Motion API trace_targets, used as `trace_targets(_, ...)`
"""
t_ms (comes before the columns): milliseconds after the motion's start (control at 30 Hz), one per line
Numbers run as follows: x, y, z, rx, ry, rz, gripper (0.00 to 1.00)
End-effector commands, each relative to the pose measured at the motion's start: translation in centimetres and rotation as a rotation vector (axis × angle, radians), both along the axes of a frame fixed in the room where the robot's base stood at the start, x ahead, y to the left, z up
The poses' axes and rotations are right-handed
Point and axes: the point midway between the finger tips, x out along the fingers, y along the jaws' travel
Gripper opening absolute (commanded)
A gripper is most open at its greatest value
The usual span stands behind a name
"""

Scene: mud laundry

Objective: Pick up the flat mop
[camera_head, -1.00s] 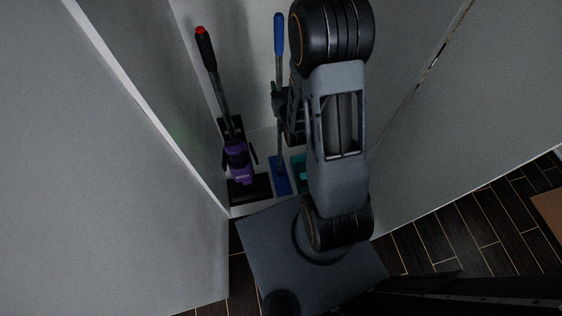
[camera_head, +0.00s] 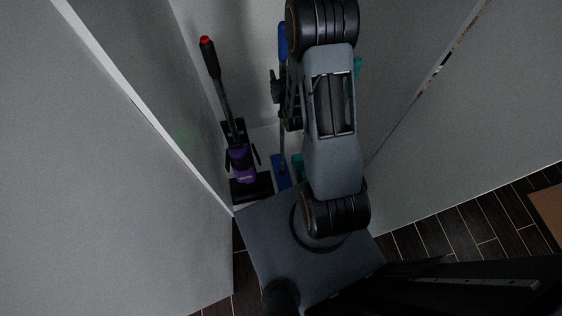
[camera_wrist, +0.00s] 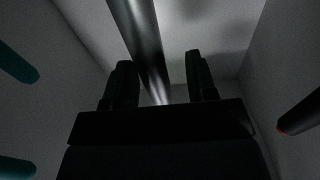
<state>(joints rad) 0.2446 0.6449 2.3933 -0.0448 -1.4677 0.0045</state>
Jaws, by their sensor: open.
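The flat mop has a blue handle (camera_head: 283,42), a thin metal pole and a flat blue head (camera_head: 281,172) on the closet floor. It stands upright beside my arm, which hides part of it. In the wrist view, the mop's metal pole (camera_wrist: 141,42) runs down between the two dark fingers of my gripper (camera_wrist: 160,70). The fingers are apart, with a gap on either side of the pole. In the head view my gripper (camera_head: 277,88) is at the pole, below the blue handle, partly hidden by my arm.
A purple and black stick vacuum (camera_head: 240,162) with a red-tipped handle stands left of the mop. A teal item (camera_head: 298,165) stands close on its right, partly hidden. Pale panels (camera_head: 130,190) flank the closet on both sides. Dark floor (camera_head: 475,236) shows at lower right.

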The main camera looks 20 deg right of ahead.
Motion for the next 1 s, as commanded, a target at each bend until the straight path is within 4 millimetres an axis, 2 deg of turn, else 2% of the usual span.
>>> trace_targets(67, -0.05, -0.19, -0.01, 0.0, 0.0, -0.004, 0.51)
trace_targets(600, -0.03, -0.04, -0.01, 0.0, 0.0, -0.001, 0.0)
trace_targets(1000, 0.01, 0.02, 0.4, -0.001, -0.003, 0.0, 0.0)
